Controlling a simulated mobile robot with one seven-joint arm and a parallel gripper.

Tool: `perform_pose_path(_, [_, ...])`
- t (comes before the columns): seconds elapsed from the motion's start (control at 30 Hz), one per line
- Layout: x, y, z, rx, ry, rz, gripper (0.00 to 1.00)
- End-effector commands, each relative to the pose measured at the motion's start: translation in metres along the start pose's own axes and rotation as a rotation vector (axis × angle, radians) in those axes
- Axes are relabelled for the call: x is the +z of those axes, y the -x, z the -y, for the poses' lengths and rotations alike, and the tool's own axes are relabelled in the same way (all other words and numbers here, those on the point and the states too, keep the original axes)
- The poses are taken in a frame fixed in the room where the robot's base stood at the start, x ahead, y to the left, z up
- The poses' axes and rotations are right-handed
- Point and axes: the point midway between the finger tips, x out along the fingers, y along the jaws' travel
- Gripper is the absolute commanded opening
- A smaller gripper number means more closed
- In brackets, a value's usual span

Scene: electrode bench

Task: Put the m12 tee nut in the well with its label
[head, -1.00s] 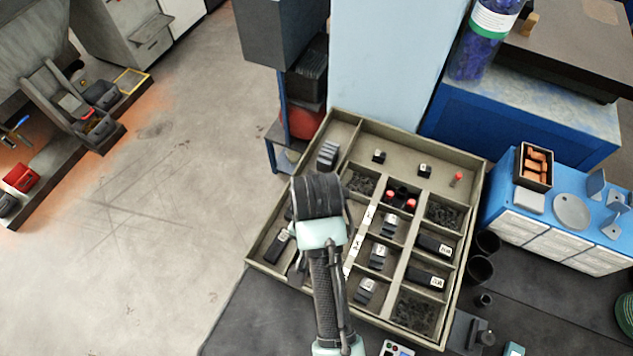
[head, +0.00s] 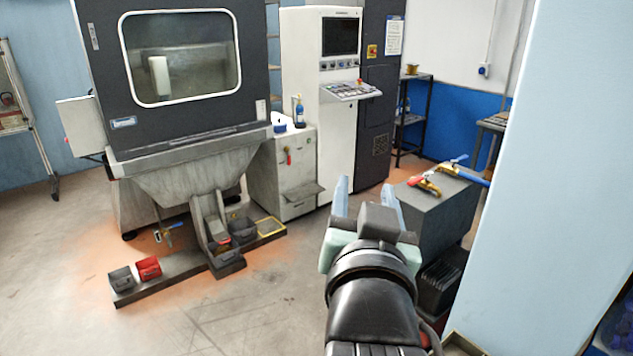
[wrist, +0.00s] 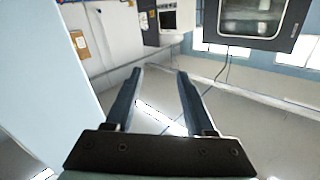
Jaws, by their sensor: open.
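My gripper (head: 365,195) is raised in the head view and points away from me toward the machines. In the wrist view its two blue-grey fingers (wrist: 160,75) stand apart with nothing between them. I do not see the m12 tee nut, its label or the well in either current view. Only a corner of the divided tray's rim (head: 459,342) shows at the bottom edge of the head view, right of my arm.
A grey cabinet (head: 438,215) with brass valves (head: 428,187) on top stands just beyond my gripper. A pale blue column (head: 560,170) rises at the right. A large machine (head: 190,80) stands at the back left. Open floor (head: 260,310) lies left of my arm.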

Motion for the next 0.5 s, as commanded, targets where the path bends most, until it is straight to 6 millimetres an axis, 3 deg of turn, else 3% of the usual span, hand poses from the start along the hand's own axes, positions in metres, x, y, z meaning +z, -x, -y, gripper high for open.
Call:
perform_pose_path(0.03, [-0.045, 0.014, 0.021, -0.05, 0.031, -0.143, 0.55])
perform_pose_path(0.1, [-0.1, 0.04, 0.044, -0.101, 0.07, -0.329, 0.55])
perform_pose_path(0.2, [-0.157, 0.081, 0.066, -0.148, 0.108, -0.548, 0.55])
perform_pose_path(0.33, [-0.199, 0.123, 0.081, -0.176, 0.133, -0.731, 0.55])
perform_pose_path(0.5, [-0.214, 0.141, 0.085, -0.183, 0.141, -0.806, 0.55])
